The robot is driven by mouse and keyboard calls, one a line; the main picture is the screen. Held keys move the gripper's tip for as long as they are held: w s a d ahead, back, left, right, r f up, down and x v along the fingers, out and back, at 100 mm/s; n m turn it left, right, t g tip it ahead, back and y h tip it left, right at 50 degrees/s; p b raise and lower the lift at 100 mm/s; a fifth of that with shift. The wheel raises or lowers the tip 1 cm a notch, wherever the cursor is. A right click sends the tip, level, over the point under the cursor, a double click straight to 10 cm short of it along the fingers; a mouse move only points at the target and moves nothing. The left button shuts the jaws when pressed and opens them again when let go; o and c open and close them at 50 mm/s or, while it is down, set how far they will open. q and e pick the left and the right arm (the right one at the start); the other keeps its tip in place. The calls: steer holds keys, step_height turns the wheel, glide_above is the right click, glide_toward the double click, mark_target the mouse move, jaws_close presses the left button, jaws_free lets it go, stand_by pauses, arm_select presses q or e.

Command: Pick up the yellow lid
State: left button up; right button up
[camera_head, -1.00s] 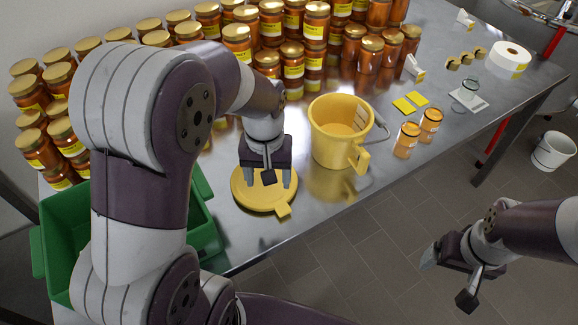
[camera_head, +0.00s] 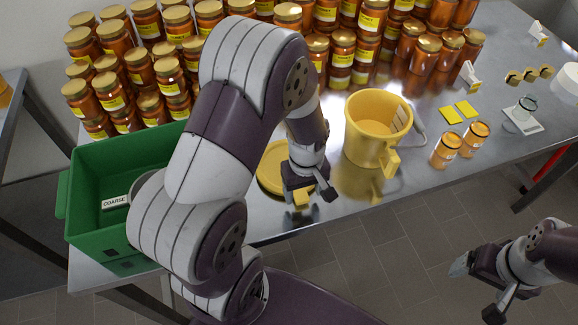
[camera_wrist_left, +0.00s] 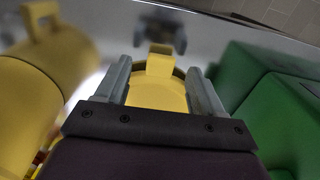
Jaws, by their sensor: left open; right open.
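The yellow lid (camera_head: 271,170) lies flat on the steel table, partly hidden behind my left arm and gripper. My left gripper (camera_head: 309,197) points down at the lid's front edge, near its tab (camera_head: 302,199). In the left wrist view the open fingers (camera_wrist_left: 160,88) stand on either side of the lid's tab (camera_wrist_left: 159,66), with the round lid (camera_wrist_left: 157,95) behind it. I cannot tell how high the fingertips are above the table. My right gripper (camera_head: 478,288) is open and empty, out over the floor at the lower right.
A yellow bucket (camera_head: 374,135) stands just right of the lid. A green crate (camera_head: 95,225) with a "COARSE" label (camera_head: 116,202) inside is at the left. Several honey jars (camera_head: 340,55) crowd the back. Two small jars (camera_head: 446,150) stand right of the bucket.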

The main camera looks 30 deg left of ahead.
mark_target(303, 199)
arm_select(q)
step_height(303, 199, down, 3)
steer(key=shift+s+a+r, duration=0.1)
steer(key=shift+s, duration=0.05)
steer(key=shift+f, duration=0.25)
steer(key=c, duration=1.1)
steer(key=shift+r, duration=0.15)
